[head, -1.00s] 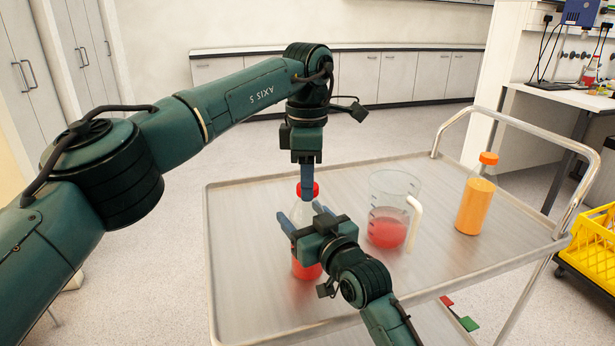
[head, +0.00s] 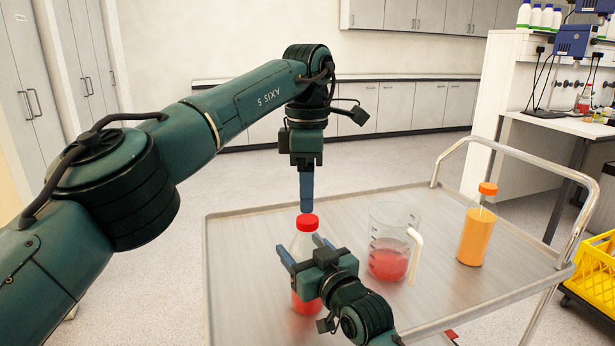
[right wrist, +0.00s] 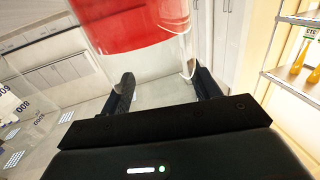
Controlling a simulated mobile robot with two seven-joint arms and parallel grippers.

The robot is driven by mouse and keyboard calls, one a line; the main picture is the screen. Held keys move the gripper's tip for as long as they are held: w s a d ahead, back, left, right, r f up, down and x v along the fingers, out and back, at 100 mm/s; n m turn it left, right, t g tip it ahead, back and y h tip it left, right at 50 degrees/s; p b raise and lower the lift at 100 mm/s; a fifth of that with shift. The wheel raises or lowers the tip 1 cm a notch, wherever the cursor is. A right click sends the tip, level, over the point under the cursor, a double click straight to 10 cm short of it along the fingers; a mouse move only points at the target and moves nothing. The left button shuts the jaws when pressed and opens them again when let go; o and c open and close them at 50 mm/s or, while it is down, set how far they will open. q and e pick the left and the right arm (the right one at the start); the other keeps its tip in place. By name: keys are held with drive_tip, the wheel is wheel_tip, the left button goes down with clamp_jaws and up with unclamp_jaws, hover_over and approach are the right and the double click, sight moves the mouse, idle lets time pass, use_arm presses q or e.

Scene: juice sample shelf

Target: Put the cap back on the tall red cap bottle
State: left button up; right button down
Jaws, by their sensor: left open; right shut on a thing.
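The tall bottle (head: 303,242) stands upright on the cart with red liquid in its lower part. The red cap (head: 307,221) sits on top of its neck; how tightly cannot be seen. My left gripper (head: 306,206) points down just above the cap, open and empty, its fingers overlapping in this view. My right gripper (head: 302,251) is shut on the bottle's body below the neck. In the right wrist view the bottle's clear wall (right wrist: 155,62) and red liquid show between the fingers; the cap is out of that view.
A clear beaker (head: 393,222) with red liquid and a white handle stands just right of the bottle. An orange bottle (head: 476,235) stands farther right on the metal cart (head: 250,240). The cart's left part is clear. A yellow crate (head: 597,262) is beyond its right edge.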

use_arm(q)
drive_tip(key=shift+r, duration=1.25)
use_arm(e)
drive_tip(key=shift+c, duration=1.4)
unclamp_jaws()
use_arm(q)
drive_tip(key=shift+r+p, duration=0.35)
use_arm(e)
drive_tip(key=v, duration=1.3)
